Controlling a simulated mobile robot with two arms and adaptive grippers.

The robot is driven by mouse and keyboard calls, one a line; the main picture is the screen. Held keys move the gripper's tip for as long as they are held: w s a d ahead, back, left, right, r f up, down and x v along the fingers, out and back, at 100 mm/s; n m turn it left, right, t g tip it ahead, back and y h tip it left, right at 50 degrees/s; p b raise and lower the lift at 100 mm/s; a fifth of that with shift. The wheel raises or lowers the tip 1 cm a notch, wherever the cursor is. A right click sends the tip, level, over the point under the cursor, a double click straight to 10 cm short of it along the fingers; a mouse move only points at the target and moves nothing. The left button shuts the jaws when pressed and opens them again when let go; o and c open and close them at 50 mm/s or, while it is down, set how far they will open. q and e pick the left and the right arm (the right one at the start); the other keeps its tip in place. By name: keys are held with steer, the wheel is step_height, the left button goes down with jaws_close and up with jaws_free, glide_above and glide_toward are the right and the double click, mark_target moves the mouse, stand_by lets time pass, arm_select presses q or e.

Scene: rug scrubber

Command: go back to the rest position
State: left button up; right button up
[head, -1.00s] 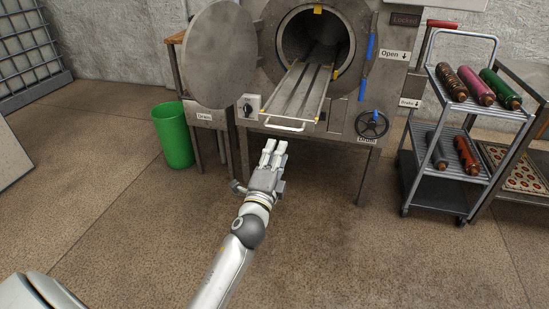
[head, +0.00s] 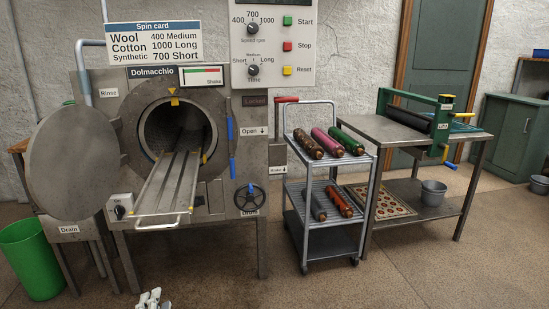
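The pale fingertips of my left gripper (head: 151,298) show at the bottom edge of the head view, below and in front of the washing machine (head: 215,185). The rest of this gripper and its arm are cut off by the frame. I see nothing held at the visible tips, but they are too small and cropped to tell whether they are open or shut. My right gripper is out of view.
The machine's round door (head: 75,160) is open and its rack (head: 170,185) sticks out. A green bin (head: 30,260) stands left. A trolley (head: 325,240) with colored rolls and a table (head: 455,150) with a wringer (head: 415,118) stand right. Front floor is clear.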

arm_select(q)
steer(key=s+d+f+n+g+h, duration=0.25)
steer(key=s+f+n+g, duration=0.2)
steer(key=s+f, duration=0.65)
steer(key=s+d+f+n+g+h, duration=0.1)
steer(key=s+d+f+n+g, duration=0.3)
steer(key=s+f, duration=0.65)
steer(key=s+d+f+g+h+p, duration=0.25)
steer(key=s+f+g+p, duration=0.25)
steer(key=s+f+p, duration=0.75)
steer(key=s+a+g+y+p, duration=0.1)
steer(key=s+p, duration=0.4)
steer(key=s, duration=0.9)
steer(key=shift+a+f+p, duration=0.25)
steer(key=shift+a+p, duration=0.05)
steer(key=shift+p, duration=0.1)
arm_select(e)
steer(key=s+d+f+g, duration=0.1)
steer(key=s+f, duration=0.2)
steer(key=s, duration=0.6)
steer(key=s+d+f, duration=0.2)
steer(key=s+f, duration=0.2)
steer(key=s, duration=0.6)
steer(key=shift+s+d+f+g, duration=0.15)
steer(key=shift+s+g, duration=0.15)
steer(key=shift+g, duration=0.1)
